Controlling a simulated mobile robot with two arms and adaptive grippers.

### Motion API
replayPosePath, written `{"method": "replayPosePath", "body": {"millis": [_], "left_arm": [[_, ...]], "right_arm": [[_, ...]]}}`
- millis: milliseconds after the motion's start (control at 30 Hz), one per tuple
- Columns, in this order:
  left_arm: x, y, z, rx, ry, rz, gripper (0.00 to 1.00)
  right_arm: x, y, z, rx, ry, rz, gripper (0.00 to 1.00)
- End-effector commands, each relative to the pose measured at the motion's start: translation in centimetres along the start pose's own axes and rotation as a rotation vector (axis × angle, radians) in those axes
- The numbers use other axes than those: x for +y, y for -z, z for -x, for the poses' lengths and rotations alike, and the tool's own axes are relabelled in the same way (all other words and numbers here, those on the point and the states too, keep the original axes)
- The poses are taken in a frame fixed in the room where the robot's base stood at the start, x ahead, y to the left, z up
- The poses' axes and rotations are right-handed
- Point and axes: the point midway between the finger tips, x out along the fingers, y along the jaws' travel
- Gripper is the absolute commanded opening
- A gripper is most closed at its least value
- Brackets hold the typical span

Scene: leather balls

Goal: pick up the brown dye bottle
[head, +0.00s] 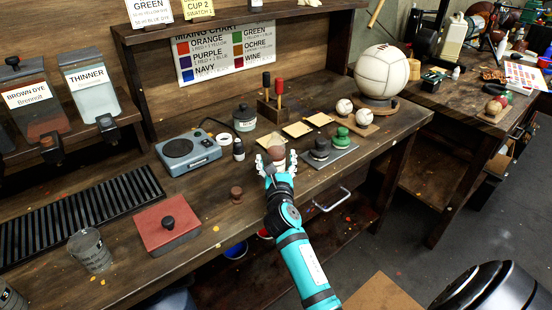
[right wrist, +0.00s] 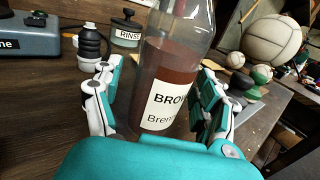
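The brown dye bottle (right wrist: 172,85) is clear glass with dark reddish-brown liquid and a white label showing "BRO" and "Brenn". It stands between the fingers of my right gripper (right wrist: 158,105) in the right wrist view. The fingers are spread on either side, with a gap visible at the left one; the right finger is close to the glass or touching. In the head view my right gripper (head: 277,161) is at the bench's front middle, with the bottle's brownish top (head: 277,149) between its fingers. The bottle's base is hidden. My left gripper is not in view.
A blue hot plate (head: 188,152) and a small dark bottle (head: 238,150) are left of the gripper. A rinse jar (head: 244,118) stands behind. Stampers on a grey plate (head: 330,158) are close at right. A red pad (head: 167,222) lies front left.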

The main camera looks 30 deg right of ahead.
Motion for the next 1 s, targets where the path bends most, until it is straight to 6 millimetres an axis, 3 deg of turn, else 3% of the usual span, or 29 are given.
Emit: {"method": "replayPosePath", "body": {"millis": [67,500,1000], "left_arm": [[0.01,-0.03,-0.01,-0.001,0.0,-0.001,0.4],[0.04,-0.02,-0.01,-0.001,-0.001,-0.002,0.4],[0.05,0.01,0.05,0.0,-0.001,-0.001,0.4]], "right_arm": [[0.0,0.0,0.01,0.0,0.0,0.0,0.63],[0.0,0.0,0.03,0.0,0.0,0.0,0.07],[0.01,-0.19,0.02,-0.002,0.0,0.0,0.05]]}}
